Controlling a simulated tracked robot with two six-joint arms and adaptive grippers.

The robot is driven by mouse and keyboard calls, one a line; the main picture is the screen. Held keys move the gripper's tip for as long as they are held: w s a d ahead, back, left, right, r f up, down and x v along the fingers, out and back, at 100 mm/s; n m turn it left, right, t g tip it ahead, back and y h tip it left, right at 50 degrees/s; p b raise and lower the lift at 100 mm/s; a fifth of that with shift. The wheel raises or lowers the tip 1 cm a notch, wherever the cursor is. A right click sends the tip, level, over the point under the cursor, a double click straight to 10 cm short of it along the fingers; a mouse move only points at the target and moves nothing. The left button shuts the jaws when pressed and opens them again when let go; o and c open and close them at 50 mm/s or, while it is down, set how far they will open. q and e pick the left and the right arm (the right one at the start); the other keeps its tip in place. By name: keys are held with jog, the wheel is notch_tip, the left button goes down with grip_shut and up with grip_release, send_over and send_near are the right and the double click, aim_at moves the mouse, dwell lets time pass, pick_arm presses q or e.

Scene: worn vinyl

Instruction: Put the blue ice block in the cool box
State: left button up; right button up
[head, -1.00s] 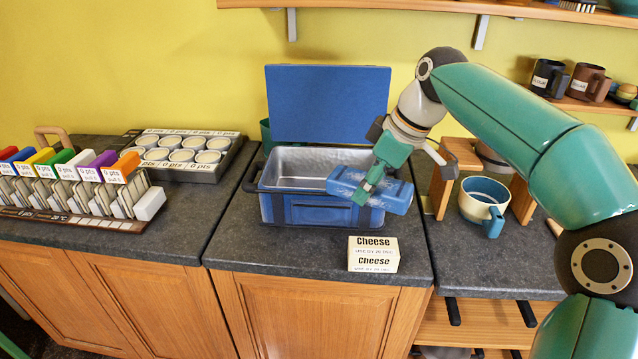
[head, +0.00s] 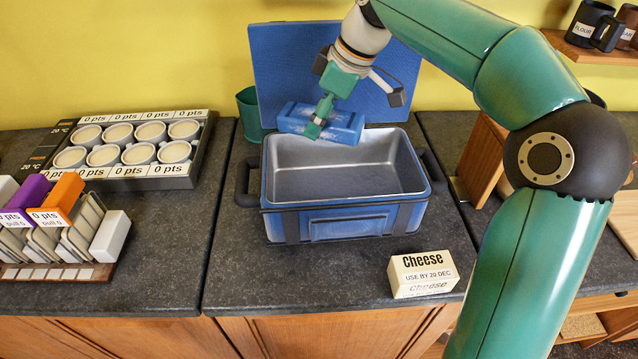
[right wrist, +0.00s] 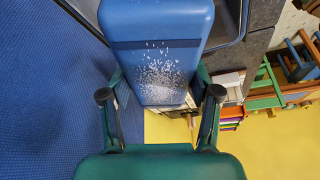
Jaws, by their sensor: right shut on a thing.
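The blue ice block (head: 343,127), frosted white on its surface, is held above the back part of the cool box. My right gripper (head: 321,117) is shut on the ice block; in the right wrist view the block (right wrist: 158,50) sits between its two fingers (right wrist: 160,100). The cool box (head: 345,222) is blue with a grey metal inside, and its blue lid (head: 285,75) stands open behind. The part of the inside that I see is empty. My left gripper is not in view.
A Cheese carton (head: 424,273) stands on the counter in front of the cool box. A tray of white pots (head: 130,145) and a rack with coloured tabs (head: 62,240) are on the left. A green pot (head: 250,112) stands behind the box.

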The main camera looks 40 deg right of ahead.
aim_at(313, 196)
notch_tip(313, 196, down, 18)
jog(key=shift+a+f+b, duration=0.15)
jog(key=shift+b, duration=0.25)
jog(key=shift+s, duration=0.1)
jog(key=o, duration=1.4)
jog(key=shift+o, duration=0.2)
jog(key=v, duration=1.2)
